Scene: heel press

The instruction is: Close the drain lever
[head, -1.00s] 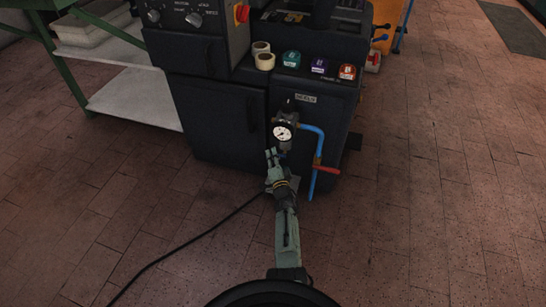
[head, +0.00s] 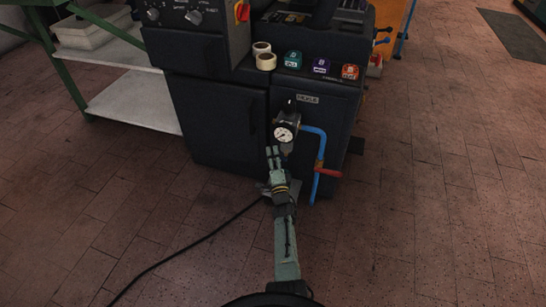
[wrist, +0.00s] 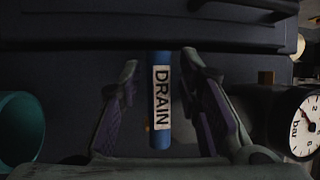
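A blue bar with a white label reading DRAIN (wrist: 160,100) stands upright in the middle of the wrist view. My gripper (wrist: 160,92) is open, with one finger on each side of the bar and a visible gap to both. In the head view my gripper (head: 272,152) is just left of and below the round pressure gauge (head: 285,132) on the dark machine's front. The gauge also shows at the right edge of the wrist view (wrist: 303,125). The blue bar cannot be made out in the head view.
A blue pipe (head: 321,150) with a red handle (head: 328,172) runs down right of the gauge. The dark machine (head: 225,110) stands behind my gripper. A teal round part (wrist: 18,130) is at the wrist view's left. A black cable (head: 190,245) crosses the open floor.

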